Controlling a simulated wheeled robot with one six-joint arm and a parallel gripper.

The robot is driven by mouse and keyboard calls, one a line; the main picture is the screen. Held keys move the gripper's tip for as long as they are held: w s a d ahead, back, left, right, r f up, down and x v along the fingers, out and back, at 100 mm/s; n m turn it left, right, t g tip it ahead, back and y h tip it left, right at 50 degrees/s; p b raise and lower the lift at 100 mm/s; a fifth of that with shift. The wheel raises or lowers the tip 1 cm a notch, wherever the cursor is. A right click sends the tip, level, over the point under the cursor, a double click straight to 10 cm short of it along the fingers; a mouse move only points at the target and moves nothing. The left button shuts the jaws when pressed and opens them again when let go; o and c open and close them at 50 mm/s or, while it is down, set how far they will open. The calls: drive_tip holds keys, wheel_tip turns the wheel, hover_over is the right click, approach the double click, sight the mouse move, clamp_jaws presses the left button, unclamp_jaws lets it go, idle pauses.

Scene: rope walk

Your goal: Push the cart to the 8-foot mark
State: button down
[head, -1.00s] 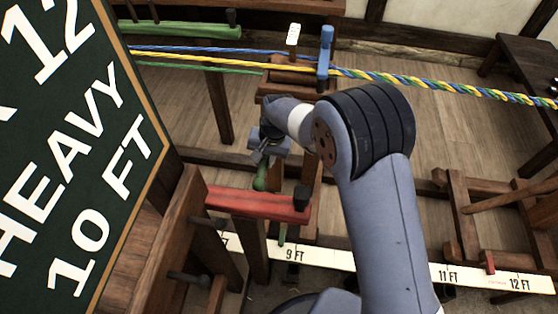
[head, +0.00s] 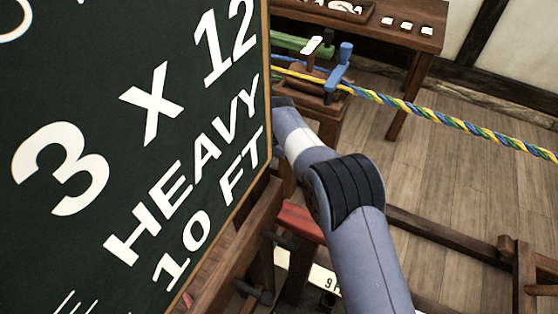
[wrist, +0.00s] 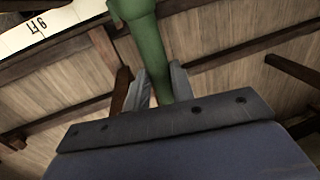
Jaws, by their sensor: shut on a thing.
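The wooden cart (head: 326,112) stands behind my arm in the head view, with a blue upright handle (head: 341,66) on top. Yellow and blue strands enter it from the left, and a twisted blue, yellow and green rope (head: 440,113) leaves to the right. In the wrist view my gripper (wrist: 160,78) is shut on a green handle (wrist: 148,38), which stands between its fingers. The head view hides the gripper behind the board. The 8-foot mark is not in view.
A dark green board (head: 130,120) reading "3 x 12 HEAVY 10 FT" fills the left, close to my arm. A red beam (head: 301,222) lies below the arm. A wooden table (head: 415,38) stands at the back. Wooden floor (head: 450,180) shows at right.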

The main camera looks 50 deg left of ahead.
drive_tip(key=shift+s+a, duration=0.3)
drive_tip(key=shift+a, duration=0.3)
drive_tip(key=shift+s+a, duration=0.25)
drive_tip(key=shift+a, duration=0.35)
drive_tip(key=c, duration=1.2)
unclamp_jaws()
drive_tip(key=shift+c, duration=0.2)
drive_tip(key=shift+r, duration=0.1)
wheel_tip(320, 180, up, 10)
drive_tip(key=d, duration=0.2)
drive_tip(key=shift+w+r, duration=0.25)
drive_tip(key=shift+w, duration=0.2)
